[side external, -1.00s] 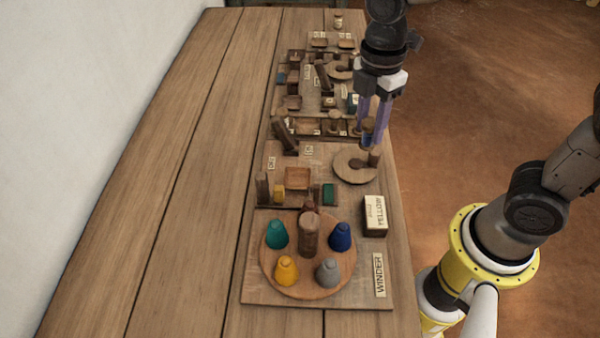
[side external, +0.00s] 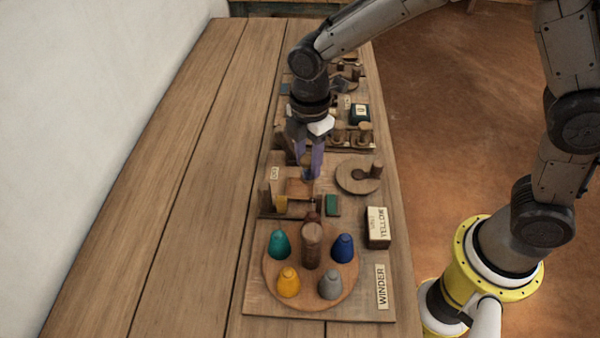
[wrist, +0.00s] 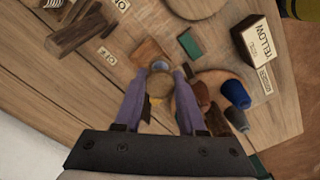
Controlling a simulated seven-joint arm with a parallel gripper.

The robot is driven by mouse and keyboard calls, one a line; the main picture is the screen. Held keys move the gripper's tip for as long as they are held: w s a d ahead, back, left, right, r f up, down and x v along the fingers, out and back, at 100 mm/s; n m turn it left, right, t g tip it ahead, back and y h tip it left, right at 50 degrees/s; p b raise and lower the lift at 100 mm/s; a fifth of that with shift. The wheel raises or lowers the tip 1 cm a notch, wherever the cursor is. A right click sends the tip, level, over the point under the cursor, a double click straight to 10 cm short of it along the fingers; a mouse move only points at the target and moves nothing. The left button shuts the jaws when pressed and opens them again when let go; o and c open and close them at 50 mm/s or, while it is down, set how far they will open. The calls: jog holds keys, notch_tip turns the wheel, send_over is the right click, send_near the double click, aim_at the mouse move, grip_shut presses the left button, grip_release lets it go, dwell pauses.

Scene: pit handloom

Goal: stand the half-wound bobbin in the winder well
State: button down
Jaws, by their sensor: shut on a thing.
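My gripper (side external: 311,168) is shut on a small bobbin with a round tan end and a blue-grey part (wrist: 160,67). It holds the bobbin above or beside a shallow square wooden tray (side external: 299,187); I cannot tell whether they touch. The tray also shows in the wrist view (wrist: 147,50). The winder board (side external: 262,303) is at the near end, marked by a WINDER label (side external: 381,287). Its round plate (side external: 310,292) carries a brown ribbed post (side external: 312,245) and teal, blue, yellow and grey cones. I cannot make out which opening is the winder well.
A slotted wooden disc (side external: 356,175) with an upright peg and a green block (side external: 332,205) are near my gripper. Cluttered boards continue behind. The table's left side is clear.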

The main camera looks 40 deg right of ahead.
jog(key=shift+w+a+f, duration=0.2)
jog(key=shift+w+f, duration=0.25)
jog(key=shift+f, duration=0.15)
jog(key=shift+w+a+f, duration=0.15)
jog(key=shift+w+f, duration=0.25)
jog(key=shift+f, duration=1.6)
jog(key=shift+f, duration=0.15)
jog(key=c, duration=0.5)
grip_release()
notch_tip(320, 180, up, 12)
jog(key=shift+r, duration=0.2)
